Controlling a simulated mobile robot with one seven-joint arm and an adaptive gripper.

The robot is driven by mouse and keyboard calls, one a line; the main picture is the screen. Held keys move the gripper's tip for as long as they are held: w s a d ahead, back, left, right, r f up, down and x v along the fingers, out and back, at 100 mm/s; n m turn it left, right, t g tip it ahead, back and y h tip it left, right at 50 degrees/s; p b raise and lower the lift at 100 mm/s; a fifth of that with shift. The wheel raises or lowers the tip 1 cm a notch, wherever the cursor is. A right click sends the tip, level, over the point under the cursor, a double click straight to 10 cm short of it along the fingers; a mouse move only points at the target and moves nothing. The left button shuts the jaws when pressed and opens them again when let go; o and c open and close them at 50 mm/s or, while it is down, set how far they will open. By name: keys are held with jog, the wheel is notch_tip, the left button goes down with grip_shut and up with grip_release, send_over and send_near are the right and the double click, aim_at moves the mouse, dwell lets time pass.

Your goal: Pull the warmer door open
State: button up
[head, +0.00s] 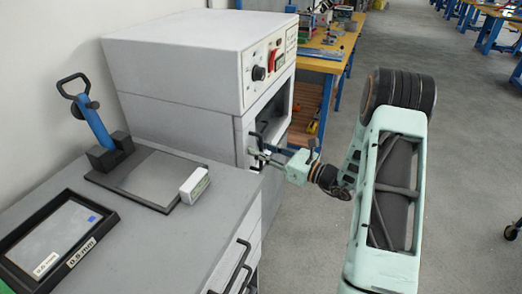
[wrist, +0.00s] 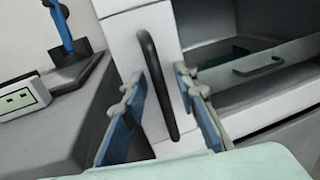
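The warmer (head: 185,60) is a large white cabinet with a control panel, standing at the back of the grey bench. Its front shows a dark opening or window; I cannot tell whether a clear pane covers it. A dark upright handle (wrist: 157,85) is on the white front strip left of this area. My gripper (head: 262,156) is at the warmer's front, and in the wrist view my gripper (wrist: 158,88) has its fingers apart, one on each side of the handle. I see gaps beside the bar, with no clear grip on it.
In the wrist view, a tray or drawer front with a small handle (wrist: 258,66) shows inside the warmer. The grey bench (head: 150,245) carries a blue-handled tool (head: 95,125), a small white box (head: 195,184) and a black-framed tray (head: 50,237). Floor to the right is open.

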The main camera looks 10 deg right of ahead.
grip_shut()
jog(key=shift+d, duration=0.15)
dwell(0.4)
